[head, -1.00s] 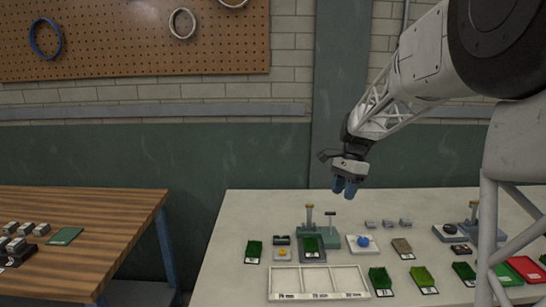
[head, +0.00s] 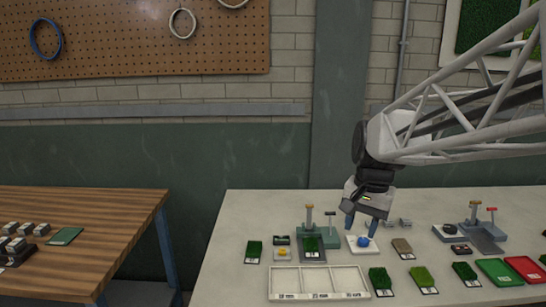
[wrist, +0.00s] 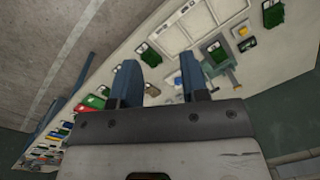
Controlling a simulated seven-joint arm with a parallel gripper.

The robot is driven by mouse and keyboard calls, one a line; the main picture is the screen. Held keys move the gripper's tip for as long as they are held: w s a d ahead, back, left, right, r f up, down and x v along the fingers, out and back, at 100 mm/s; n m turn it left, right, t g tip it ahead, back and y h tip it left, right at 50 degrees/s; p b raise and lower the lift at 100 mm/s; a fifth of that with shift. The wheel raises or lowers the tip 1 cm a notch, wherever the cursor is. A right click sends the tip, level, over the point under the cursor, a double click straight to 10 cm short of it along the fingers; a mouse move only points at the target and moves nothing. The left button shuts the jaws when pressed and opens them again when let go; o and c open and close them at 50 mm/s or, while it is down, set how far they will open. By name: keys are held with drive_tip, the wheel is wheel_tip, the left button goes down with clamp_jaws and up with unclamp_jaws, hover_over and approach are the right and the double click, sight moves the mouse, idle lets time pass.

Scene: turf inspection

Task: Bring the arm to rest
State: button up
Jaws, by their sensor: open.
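My gripper (head: 360,226) hangs from my arm above the white table, over the white square plate (head: 352,248) with a blue round piece (head: 363,241) on it. Its two blue fingers are apart with nothing between them. The wrist view shows the same open fingers (wrist: 160,88) with the table beyond them. In the head view the fingers partly overlap the plate, and I cannot tell the exact height above it.
The white table (head: 240,225) carries green turf samples (head: 379,279), a three-part white tray (head: 318,268), a grey-green press stand (head: 329,238), another stand (head: 482,231), and green (head: 500,270) and red (head: 526,268) trays. A wooden table (head: 120,225) stands at left. Air above the white table's left side is clear.

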drive_tip(key=s+f+n+t, duration=0.1)
drive_tip(key=s+f+n, duration=0.1)
drive_tip(key=s, duration=0.7)
drive_tip(key=s+f+n+t+h, duration=0.1)
drive_tip(key=s+f+n, duration=0.2)
drive_tip(key=s, duration=0.7)
drive_tip(key=shift+s+a+f+n, duration=0.2)
drive_tip(key=shift+s+f+n, duration=0.15)
drive_tip(key=shift+n, duration=0.15)
